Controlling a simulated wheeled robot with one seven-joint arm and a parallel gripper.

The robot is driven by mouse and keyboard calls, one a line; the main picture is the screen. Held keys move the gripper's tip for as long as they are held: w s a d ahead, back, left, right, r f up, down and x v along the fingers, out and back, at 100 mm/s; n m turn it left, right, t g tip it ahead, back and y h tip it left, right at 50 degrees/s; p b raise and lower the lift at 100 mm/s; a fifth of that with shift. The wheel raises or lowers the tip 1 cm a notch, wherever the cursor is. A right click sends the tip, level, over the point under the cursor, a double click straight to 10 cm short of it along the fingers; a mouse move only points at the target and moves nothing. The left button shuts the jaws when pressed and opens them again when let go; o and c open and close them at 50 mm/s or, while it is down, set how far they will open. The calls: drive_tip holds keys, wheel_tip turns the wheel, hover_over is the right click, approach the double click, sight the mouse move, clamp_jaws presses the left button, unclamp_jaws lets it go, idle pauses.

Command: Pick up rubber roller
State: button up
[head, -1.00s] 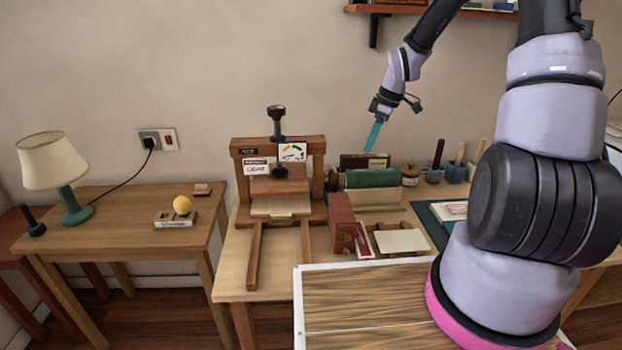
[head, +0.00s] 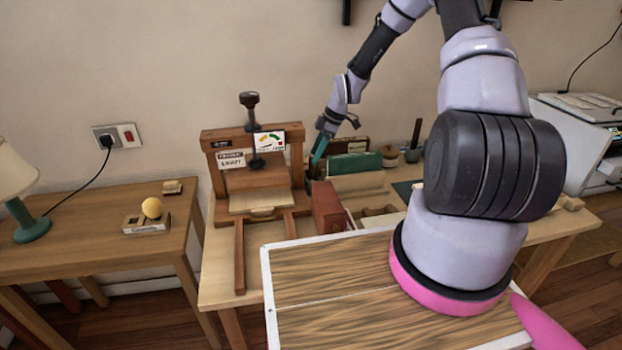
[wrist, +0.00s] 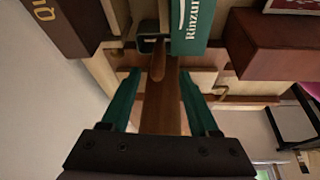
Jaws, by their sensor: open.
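My gripper (head: 316,163) has teal fingers and reaches down beside the right post of the wooden press. In the wrist view my gripper (wrist: 159,78) is open, with a finger on each side of a brown wooden piece. A rounded wooden handle with a dark frame at its far end, which looks like the rubber roller (wrist: 164,66), shows between and beyond the fingertips. I cannot tell whether the fingers touch it. No roller surface is clearly visible. In the head view I cannot make out the roller among the press, books and gripper.
The wooden press (head: 250,180) stands left of my gripper. A red-brown box (head: 327,208) is in front, and green books (head: 355,161) are at its right; a green book (wrist: 190,25) is close in the wrist view. A wood-grained panel (head: 330,300) lies nearest me.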

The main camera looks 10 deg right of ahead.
sight(311, 178)
drive_tip(key=x, duration=0.4)
drive_tip(key=shift+w+f, duration=0.15)
drive_tip(key=shift+w, duration=0.05)
clamp_jaws()
